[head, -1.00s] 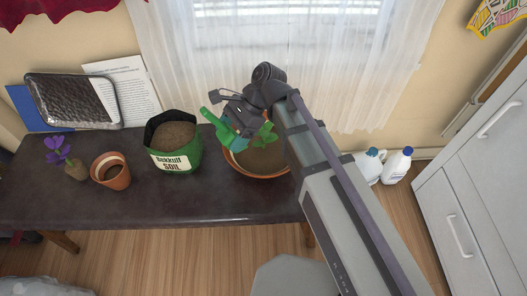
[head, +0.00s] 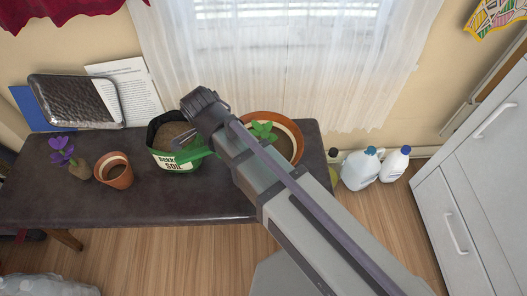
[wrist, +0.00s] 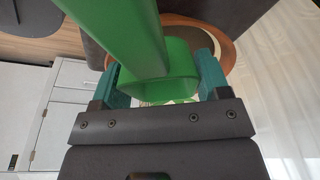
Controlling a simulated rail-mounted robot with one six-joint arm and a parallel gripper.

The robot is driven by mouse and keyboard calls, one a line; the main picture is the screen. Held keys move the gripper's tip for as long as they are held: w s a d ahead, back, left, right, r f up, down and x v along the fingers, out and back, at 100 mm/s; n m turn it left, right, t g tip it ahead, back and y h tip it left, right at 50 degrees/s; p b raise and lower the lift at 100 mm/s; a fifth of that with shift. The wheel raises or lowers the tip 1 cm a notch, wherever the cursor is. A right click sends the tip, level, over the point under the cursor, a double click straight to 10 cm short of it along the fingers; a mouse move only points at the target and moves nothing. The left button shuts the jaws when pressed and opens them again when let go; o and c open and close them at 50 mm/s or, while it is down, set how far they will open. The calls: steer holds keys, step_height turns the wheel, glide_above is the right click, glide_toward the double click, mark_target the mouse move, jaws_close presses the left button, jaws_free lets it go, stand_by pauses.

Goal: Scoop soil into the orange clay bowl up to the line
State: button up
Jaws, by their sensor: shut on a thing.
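The scoop's contents are hidden.
White jugs (head: 360,168) stand on the floor at right. The table's front strip is clear.

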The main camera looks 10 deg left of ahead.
step_height(320, 180, up, 7)
steer(key=p, duration=0.7)
steer(key=shift+r, duration=0.1)
steer(key=shift+s, duration=0.1)
steer(key=s+d, duration=0.4)
steer(key=s, duration=0.2)
steer(key=shift+s, duration=0.35)
steer(key=shift+d, duration=0.1)
